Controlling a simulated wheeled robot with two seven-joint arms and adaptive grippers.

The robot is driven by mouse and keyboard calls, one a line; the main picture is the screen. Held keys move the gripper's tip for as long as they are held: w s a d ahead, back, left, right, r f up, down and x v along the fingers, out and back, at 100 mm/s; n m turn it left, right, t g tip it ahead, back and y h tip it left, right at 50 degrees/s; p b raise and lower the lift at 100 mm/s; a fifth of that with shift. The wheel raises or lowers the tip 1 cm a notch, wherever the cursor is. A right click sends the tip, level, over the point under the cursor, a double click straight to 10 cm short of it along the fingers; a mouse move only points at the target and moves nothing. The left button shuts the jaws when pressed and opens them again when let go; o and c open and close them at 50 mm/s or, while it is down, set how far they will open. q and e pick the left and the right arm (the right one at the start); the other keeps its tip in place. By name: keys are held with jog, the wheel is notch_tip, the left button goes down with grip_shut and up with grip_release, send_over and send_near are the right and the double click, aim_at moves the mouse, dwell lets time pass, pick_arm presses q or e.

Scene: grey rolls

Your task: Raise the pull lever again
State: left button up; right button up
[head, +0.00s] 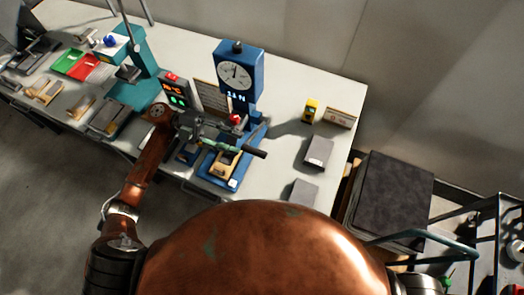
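A blue press-like machine with a white round dial (236,75) stands on the table at the centre. A rod, which looks like the pull lever (222,147), sticks out at its front, greenish with a dark grip at its right end. It lies nearly level, dipping slightly to the right. My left gripper (207,133) comes in from the left at the rod's left part. The fingers overlap the rod in this view, and I cannot tell whether they touch it or are closed. My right gripper is out of view.
A blue base plate (222,178) with a tan piece lies under the rod. A display with red and green digits (174,92) stands left. Grey blocks (319,151) and a yellow item (311,110) lie right. A teal machine (141,60) stands further left. A dark-topped box (392,190) stands beyond the table's right edge.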

aim_at(258, 152)
pick_arm(q)
jog(key=shift+g, duration=0.4)
jog(key=x, duration=0.8)
jog(key=shift+s+d+f+p, duration=0.2)
jog(key=shift+s+d+p, duration=0.1)
jog(key=shift+p, duration=0.1)
jog(key=shift+c, duration=0.3)
grip_shut()
